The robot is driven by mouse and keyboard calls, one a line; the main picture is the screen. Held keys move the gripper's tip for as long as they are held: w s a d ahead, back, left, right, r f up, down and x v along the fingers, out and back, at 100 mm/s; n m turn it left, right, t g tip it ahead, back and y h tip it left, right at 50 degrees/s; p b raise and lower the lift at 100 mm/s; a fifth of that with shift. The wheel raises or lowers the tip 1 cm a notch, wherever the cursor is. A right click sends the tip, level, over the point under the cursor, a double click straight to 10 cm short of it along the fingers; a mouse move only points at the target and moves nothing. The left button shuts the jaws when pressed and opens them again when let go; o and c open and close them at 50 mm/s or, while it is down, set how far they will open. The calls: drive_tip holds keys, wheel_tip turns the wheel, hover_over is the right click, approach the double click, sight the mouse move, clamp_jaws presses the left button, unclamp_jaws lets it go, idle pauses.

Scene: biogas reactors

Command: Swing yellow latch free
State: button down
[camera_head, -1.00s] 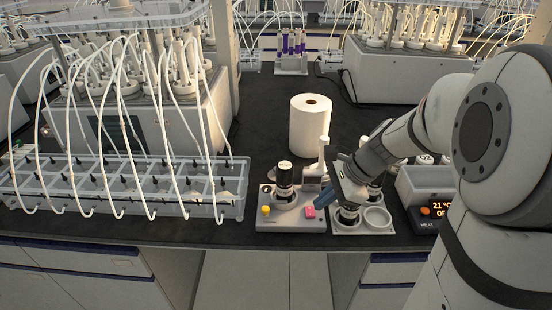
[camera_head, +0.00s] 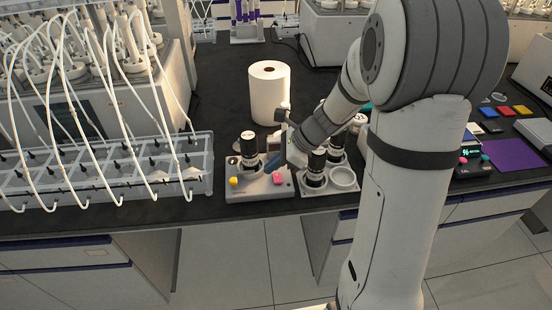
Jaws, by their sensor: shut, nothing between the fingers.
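A grey device (camera_head: 261,187) sits near the front edge of the black bench. A small round yellow part (camera_head: 233,181) is at its front left, likely the yellow latch; its shape is too small to tell. A pink block (camera_head: 278,177) is at the device's front right. A black bottle with a white-marked lid (camera_head: 248,146) stands upright on the device. My gripper (camera_head: 272,163), with blue fingers, is shut and empty. It points down and left, just right of the bottle and behind the pink block. I cannot tell whether it touches the bottle.
A tray (camera_head: 343,179) with black bottles and an empty round seat adjoins the device on the right. A white paper roll (camera_head: 269,92) stands behind. A clear rack with white tubes (camera_head: 110,172) stands close on the left. Open bench lies behind the device.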

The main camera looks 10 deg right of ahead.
sight(236, 185)
drive_tip(key=x, duration=0.5)
drive_tip(key=shift+a+f, duration=0.1)
drive_tip(key=shift+a, duration=0.3)
drive_tip(key=shift+w+a+f, duration=0.1)
drive_tip(key=shift+a, duration=0.4)
drive_tip(key=shift+w+a, duration=0.15)
drive_tip(key=shift+a, duration=0.4)
drive_tip(key=shift+w+a+f+p, duration=0.15)
drive_tip(key=shift+a+p, duration=0.15)
drive_tip(key=shift+a, duration=0.25)
